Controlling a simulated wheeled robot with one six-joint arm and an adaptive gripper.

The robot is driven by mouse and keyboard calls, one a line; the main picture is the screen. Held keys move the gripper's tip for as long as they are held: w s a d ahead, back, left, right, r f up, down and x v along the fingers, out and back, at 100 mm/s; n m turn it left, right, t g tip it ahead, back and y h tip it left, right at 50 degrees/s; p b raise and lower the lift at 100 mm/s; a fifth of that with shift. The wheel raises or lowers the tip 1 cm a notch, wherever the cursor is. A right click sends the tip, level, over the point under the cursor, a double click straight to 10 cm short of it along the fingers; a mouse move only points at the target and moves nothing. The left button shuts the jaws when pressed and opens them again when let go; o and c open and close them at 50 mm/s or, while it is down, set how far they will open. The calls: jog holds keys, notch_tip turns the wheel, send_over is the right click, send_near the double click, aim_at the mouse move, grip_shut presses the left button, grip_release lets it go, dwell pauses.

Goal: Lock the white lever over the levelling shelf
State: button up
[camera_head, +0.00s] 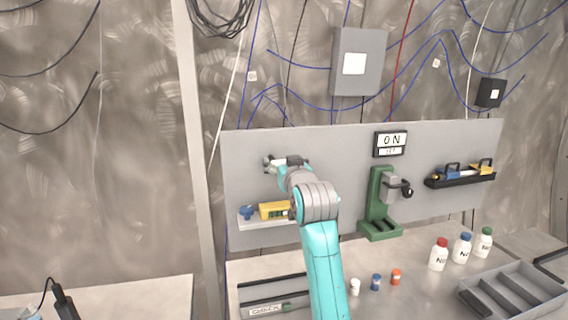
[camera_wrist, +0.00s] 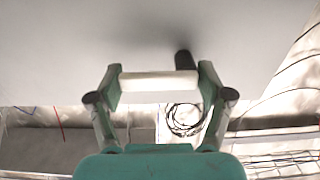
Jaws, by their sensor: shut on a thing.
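The white lever (camera_wrist: 158,88) shows in the wrist view as a pale bar. My gripper (camera_wrist: 160,78) is shut on it, with one green finger at each end of the bar. In the head view my gripper (camera_head: 285,162) is at the grey board, above the levelling shelf (camera_head: 268,223); there the lever cannot be made out clearly. A dark peg (camera_wrist: 183,60) stands out close beside the bar's right end. The shelf holds a yellow level (camera_head: 274,210) and a blue piece (camera_head: 247,213). My arm hides the shelf's right end.
A green press-like stand (camera_head: 379,205) is right of my arm, under an "ON" display (camera_head: 390,143). A tool shelf (camera_head: 460,181) is farther right. Small bottles, capped jars and a grey divided tray (camera_head: 512,290) occupy the bench.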

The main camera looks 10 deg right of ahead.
jog(key=shift+d+r+n, duration=0.1)
jog(key=shift+n, duration=0.3)
jog(key=n, duration=0.1)
jog(key=r+n, duration=0.1)
jog(key=n, duration=0.1)
jog(key=shift+n, duration=0.3)
jog(key=n, duration=0.3)
jog(key=r+n, duration=0.1)
jog(key=shift+a+n, duration=0.3)
jog(key=shift+a, duration=0.1)
jog(key=n, duration=0.3)
jog(key=a+n, duration=0.1)
jog(key=shift+r, duration=0.3)
jog(key=shift+a+r+n, duration=0.1)
jog(key=shift+a+n, duration=0.2)
jog(key=shift+n, duration=0.9)
jog(key=shift+a+r+n, duration=0.1)
jog(key=shift+a+n, duration=0.15)
jog(key=shift+n, duration=0.95)
jog(key=o, duration=1.1)
jog(key=shift+a+f, duration=0.1)
jog(key=shift+f, duration=0.05)
